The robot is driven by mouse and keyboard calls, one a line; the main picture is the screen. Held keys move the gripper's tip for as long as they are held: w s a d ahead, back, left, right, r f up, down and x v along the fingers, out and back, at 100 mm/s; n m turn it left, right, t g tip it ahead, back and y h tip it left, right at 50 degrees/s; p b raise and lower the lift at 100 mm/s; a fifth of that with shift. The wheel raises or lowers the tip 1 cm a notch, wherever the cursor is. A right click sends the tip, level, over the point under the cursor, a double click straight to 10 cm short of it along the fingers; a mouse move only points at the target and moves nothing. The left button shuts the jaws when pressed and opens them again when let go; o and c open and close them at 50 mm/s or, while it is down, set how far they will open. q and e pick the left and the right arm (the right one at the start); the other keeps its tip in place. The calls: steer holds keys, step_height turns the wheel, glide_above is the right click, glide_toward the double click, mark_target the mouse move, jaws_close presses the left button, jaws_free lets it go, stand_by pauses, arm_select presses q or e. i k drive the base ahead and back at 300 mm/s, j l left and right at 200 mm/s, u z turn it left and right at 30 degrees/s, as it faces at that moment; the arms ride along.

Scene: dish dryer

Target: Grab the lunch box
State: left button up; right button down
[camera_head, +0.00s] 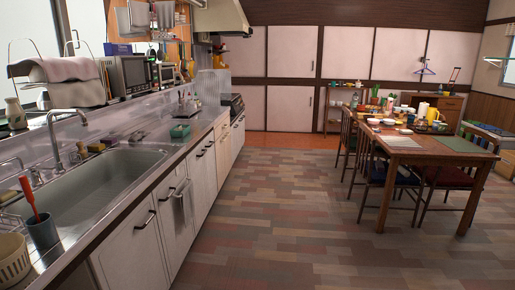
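I cannot make out a lunch box for certain. A small green box-like container (180,131) sits on the counter (160,148) to the right of the sink, near the counter's front edge. It is too small to tell whether it is the lunch box. The dining table (403,142) at the right holds several small dishes and containers, too small to tell apart. Neither of my grippers is in view.
The sink (92,185) is at the left. A dark cup (43,232) with a red-handled tool and a pale basket (13,258) stand at the near left. Chairs (385,175) surround the table. The floor (270,220) between counter and table is clear.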

mark_target(174, 134)
steer(key=u, duration=1.75)
steer(key=i+l+z, duration=0.1)
steer(key=l+z, duration=0.3)
steer(key=i+l+z, duration=0.35)
steer(key=l, duration=0.25)
steer(key=i+l+z, duration=0.15)
steer(key=l+z, duration=0.25)
steer(key=i+l+z, duration=0.6)
steer(key=z, duration=0.15)
steer(key=i+u, duration=0.15)
steer(key=i, duration=0.35)
steer(key=i+l+u, duration=0.1)
steer(key=i, duration=0.35)
steer(key=i+l+u, duration=0.15)
steer(key=i, duration=0.3)
steer(key=i+u, duration=0.25)
steer(key=i, duration=0.25)
steer(key=i+l+u, duration=0.15)
steer(key=i+u, duration=0.15)
steer(key=i, duration=0.2)
steer(key=i+l+u, duration=0.25)
steer(key=i, duration=0.25)
